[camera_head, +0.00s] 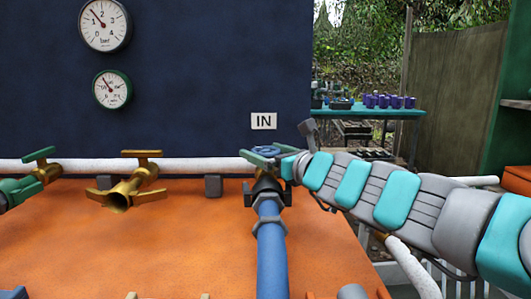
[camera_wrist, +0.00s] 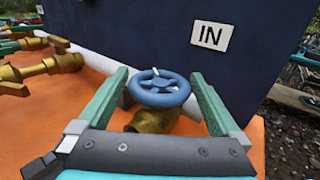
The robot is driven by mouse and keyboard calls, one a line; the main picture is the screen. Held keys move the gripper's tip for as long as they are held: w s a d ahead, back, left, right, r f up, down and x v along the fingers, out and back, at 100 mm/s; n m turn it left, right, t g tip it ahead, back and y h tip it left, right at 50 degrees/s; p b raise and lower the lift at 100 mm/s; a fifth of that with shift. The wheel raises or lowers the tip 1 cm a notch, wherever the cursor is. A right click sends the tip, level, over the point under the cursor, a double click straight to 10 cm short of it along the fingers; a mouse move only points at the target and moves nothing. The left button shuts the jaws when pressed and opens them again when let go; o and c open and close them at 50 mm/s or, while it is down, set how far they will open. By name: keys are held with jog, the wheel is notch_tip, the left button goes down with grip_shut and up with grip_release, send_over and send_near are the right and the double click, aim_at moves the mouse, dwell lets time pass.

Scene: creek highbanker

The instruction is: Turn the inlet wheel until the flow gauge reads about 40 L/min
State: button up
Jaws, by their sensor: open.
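The inlet wheel (camera_wrist: 160,90) is a blue handwheel on a brass valve, below the IN sign. In the head view the wheel (camera_head: 262,151) is partly hidden by my gripper (camera_head: 276,155). In the wrist view my gripper (camera_wrist: 160,76) is open, with one green finger on each side of the wheel and small gaps showing between. A small green-rimmed gauge (camera_head: 112,89) hangs on the dark blue panel; its needle points up and left, and its figures are too small to read. It may be the flow gauge. A larger gauge (camera_head: 104,25) above it is marked 0 to 4.
Brass valves with lever handles (camera_head: 129,185) stand left along a white pipe (camera_head: 205,165) over the orange deck (camera_head: 150,245). A blue pipe (camera_head: 271,250) runs towards me from below the wheel. The IN sign (camera_head: 264,121) is on the panel behind.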

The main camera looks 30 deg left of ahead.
jog(key=v, duration=0.7)
jog(key=shift+s+d+p, duration=0.2)
jog(key=shift+d+p, duration=0.15)
jog(key=shift+p, duration=0.05)
jog(key=shift+w, duration=0.1)
